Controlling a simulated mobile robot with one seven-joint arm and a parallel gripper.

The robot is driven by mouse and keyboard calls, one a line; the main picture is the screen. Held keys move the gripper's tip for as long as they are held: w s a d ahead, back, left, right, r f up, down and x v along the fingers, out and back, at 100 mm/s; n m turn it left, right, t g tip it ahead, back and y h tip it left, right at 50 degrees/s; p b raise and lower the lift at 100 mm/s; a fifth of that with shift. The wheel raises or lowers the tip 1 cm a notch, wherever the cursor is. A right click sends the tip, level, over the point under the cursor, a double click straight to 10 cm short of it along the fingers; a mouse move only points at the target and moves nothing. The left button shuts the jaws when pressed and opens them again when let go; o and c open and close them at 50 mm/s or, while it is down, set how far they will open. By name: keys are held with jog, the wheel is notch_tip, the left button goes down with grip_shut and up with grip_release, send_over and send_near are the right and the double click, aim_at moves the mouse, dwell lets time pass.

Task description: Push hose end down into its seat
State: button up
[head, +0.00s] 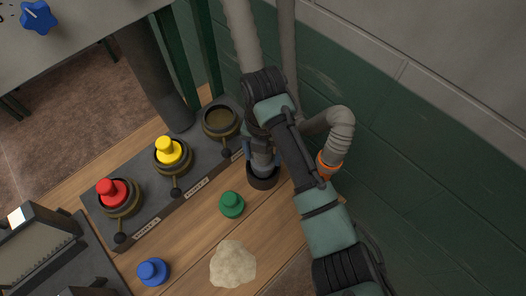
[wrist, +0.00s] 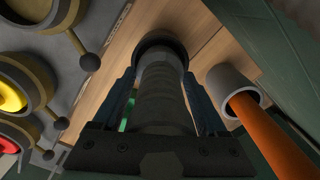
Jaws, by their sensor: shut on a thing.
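My gripper (head: 262,155) is shut on the grey hose end (head: 263,161). In the wrist view, the gripper's two blue-grey fingers (wrist: 160,95) stand on either side of the ribbed grey hose end (wrist: 160,90). Its far end meets a dark round collar (head: 262,181), which also shows in the wrist view (wrist: 160,40) against the wood. I cannot tell whether this collar is the seat or part of the hose, nor how deep the hose end sits. My arm hides part of the hose.
A dark panel carries an open port (head: 221,121), a yellow plug (head: 168,151) and a red plug (head: 112,193). Green (head: 232,205) and blue (head: 152,271) caps and a pale lump (head: 233,264) lie on the wood. A bent hose (head: 341,122) with an orange band stands right.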

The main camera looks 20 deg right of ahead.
jog(key=shift+f+b, duration=0.6)
jog(key=shift+f, duration=0.6)
jog(key=o, duration=1.4)
notch_tip(320, 180, up, 12)
jog(key=p, duration=0.2)
jog(key=shift+f+p, duration=0.15)
jog(key=shift+p, duration=0.15)
jog(key=shift+r+p, duration=0.3)
jog(key=shift+r, duration=0.35)
